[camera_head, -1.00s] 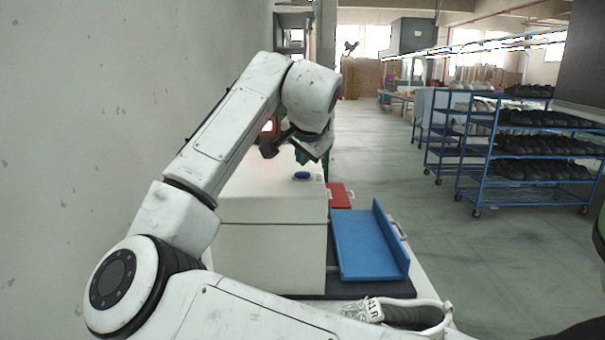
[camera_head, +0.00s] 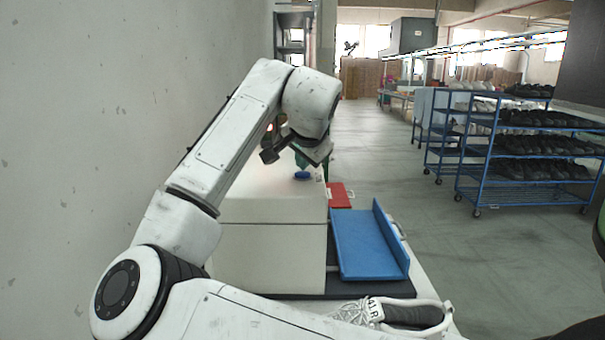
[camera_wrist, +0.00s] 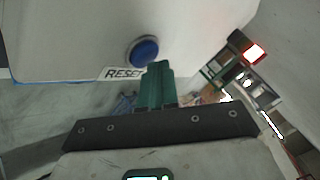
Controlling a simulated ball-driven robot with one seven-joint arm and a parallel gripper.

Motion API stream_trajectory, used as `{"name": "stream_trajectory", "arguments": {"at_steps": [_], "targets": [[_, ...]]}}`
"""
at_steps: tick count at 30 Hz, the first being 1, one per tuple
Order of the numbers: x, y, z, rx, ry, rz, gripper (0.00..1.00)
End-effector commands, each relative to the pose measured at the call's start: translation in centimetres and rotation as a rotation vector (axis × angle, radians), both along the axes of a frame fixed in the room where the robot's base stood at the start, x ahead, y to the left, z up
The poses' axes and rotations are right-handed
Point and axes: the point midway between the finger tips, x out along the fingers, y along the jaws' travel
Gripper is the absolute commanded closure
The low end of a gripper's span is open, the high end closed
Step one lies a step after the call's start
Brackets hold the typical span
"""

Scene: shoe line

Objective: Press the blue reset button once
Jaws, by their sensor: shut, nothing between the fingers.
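The blue reset button (camera_head: 302,175) sits on top of the white box (camera_head: 270,250), near its right edge. In the wrist view, the round blue button (camera_wrist: 142,51) shows beside the black "RESET" label (camera_wrist: 124,73). My gripper (camera_head: 301,161) is just above the button in the head view, pointing down. In the wrist view, its green fingers (camera_wrist: 158,68) are together and empty, with the tips beside the button's lower right edge. I cannot tell whether they touch it.
A blue tray (camera_head: 365,245) and a red tray (camera_head: 338,195) lie right of the box. A grey-white shoe (camera_head: 405,315) is at the front. A red light (camera_wrist: 254,53) glows in the wrist view. Blue shoe racks (camera_head: 520,150) stand at the right, beyond open floor.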

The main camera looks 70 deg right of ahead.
Motion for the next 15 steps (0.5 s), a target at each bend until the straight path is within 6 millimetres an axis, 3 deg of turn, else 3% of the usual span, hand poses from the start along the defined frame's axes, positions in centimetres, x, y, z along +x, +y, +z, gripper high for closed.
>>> {"name": "stream_trajectory", "arguments": {"at_steps": [15], "targets": [[0.01, 0.0, -0.6, 0.001, 0.0, 0.001, 1.0]]}}
